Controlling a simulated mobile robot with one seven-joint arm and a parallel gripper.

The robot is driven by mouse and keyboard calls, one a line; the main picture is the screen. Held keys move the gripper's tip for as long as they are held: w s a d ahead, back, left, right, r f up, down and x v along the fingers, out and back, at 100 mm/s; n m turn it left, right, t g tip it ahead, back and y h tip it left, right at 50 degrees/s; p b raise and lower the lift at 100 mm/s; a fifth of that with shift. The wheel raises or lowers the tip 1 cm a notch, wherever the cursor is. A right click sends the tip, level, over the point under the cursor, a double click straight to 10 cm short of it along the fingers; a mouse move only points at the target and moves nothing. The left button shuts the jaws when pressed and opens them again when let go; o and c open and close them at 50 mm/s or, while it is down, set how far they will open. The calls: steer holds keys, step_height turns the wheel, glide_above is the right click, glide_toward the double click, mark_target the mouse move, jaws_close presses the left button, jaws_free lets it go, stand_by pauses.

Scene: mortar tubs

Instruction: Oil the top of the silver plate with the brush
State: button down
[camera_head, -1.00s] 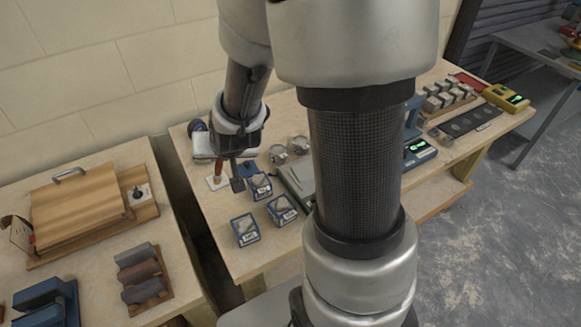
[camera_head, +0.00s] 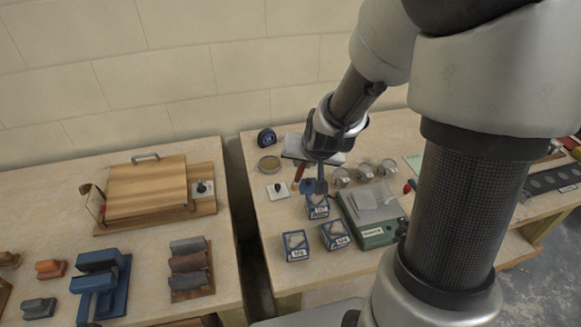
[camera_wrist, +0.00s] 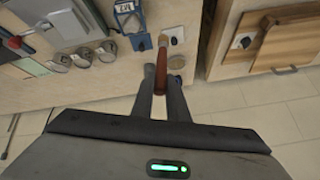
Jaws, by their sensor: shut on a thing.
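My gripper (camera_head: 320,186) is shut on the brush, above the middle table near the wall. The brush's red-brown handle shows beside a finger in the head view (camera_head: 299,173) and between the fingers in the wrist view (camera_wrist: 162,68).
Several labelled blue boxes (camera_head: 296,246) stand in front of my gripper. Round metal tins (camera_head: 364,170) stand to its right. A round dish (camera_head: 269,164), a white card with a black knob (camera_head: 277,191) and a dark blue object (camera_head: 266,138) lie left. A gap separates the left table (camera_head: 130,246).

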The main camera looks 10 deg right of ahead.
steer(key=s+d+r+g+h+p, duration=0.1)
steer(key=s+d+r+g, duration=0.15)
steer(key=d, duration=0.75)
steer(key=s+d+r+g, duration=0.15)
steer(key=d+r, duration=0.25)
steer(key=d, duration=0.6)
steer(key=shift+n+t, duration=0.3)
steer(key=shift+t, duration=0.2)
steer(key=f+b, duration=0.1)
steer(key=f, duration=0.2)
steer(key=f+b, duration=0.1)
steer(key=shift+s+a+f+b, duration=0.1)
steer(key=shift+s+f+b, duration=0.2)
steer(key=shift+s+b, duration=0.1)
steer(key=shift+w+a, duration=0.1)
